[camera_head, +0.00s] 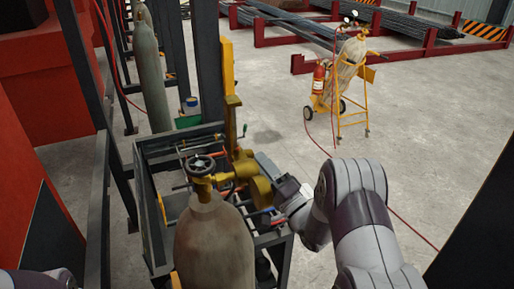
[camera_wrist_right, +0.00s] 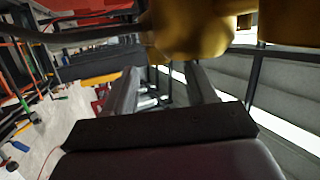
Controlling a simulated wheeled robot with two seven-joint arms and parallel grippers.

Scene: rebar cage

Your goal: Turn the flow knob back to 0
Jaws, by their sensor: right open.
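A brown gas cylinder (camera_head: 214,245) stands upright in the near middle of the head view, with a dark handwheel (camera_head: 200,165) on top. A brass regulator (camera_head: 242,168) with a round yellow-brown part (camera_head: 261,191) sits to its right. I cannot tell which part is the flow knob, and no 0 mark is readable. My right gripper (camera_head: 268,172) is close beside the regulator. In the right wrist view its open fingers (camera_wrist_right: 162,78) are apart, with brass parts (camera_wrist_right: 190,32) close ahead and above; contact is unclear. My left gripper is out of view.
A dark metal frame cart (camera_head: 150,225) with tools surrounds the cylinder. A yellow post (camera_head: 229,85) rises behind the regulator. Another cylinder (camera_head: 150,75) stands at back left. A yellow cylinder trolley (camera_head: 345,90) stands farther back. The floor at right is mostly clear, with a red hose.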

